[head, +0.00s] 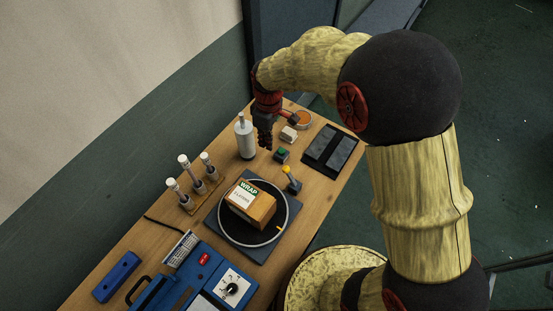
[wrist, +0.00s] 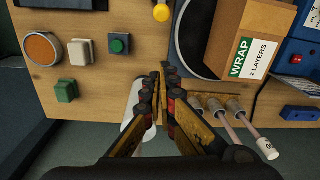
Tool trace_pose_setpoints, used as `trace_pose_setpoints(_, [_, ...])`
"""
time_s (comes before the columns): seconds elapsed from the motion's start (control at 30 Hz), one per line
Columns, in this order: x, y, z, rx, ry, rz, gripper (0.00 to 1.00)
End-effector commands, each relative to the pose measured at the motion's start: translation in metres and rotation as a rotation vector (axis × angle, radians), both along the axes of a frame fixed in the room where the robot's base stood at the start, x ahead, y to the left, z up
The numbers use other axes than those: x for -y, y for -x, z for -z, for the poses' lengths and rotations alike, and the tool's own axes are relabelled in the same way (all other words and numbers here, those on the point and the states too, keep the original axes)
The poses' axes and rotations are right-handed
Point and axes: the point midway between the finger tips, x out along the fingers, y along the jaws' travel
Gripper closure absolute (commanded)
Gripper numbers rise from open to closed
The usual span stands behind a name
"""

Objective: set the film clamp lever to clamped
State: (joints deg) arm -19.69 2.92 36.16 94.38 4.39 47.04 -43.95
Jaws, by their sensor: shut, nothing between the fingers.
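A small lever with a yellow knob (head: 286,170) stands on a dark base at the corner of the turntable plate. Its knob (wrist: 161,12) shows at the top edge of the wrist view, with the rest cut off, and I cannot tell its setting. My gripper (head: 266,146) points down above the table, behind and left of the lever in the head view, apart from it. In the wrist view my gripper (wrist: 163,70) has its fingertips together with nothing between them. A carton marked WRAP 2 LAYERS (head: 263,210) sits on the round black turntable (head: 282,224).
A white bottle (head: 244,138) stands close beside my gripper. A green button (head: 281,155), a white block (head: 289,134) and an orange round dish (head: 304,120) are nearby. Several capped rods (head: 190,183) stand at the left. A blue machine (head: 207,283) is at the front.

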Motion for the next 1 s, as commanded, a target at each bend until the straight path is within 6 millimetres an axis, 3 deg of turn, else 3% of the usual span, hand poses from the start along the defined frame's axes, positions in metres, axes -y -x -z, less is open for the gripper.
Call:
trace_pose_setpoints(0.23, [0.0, 0.0, 0.002, -0.001, 0.001, 0.001, 1.0])
trace_pose_setpoints(0.37, [0.0, 0.001, 0.012, -0.003, 0.001, 0.002, 1.0])
trace_pose_setpoints(0.87, [-0.005, 0.004, 0.105, -0.004, 0.003, 0.002, 1.0])
trace_pose_setpoints(1.0, [0.015, 0.013, 0.092, 0.001, 0.0, 0.004, 1.0])
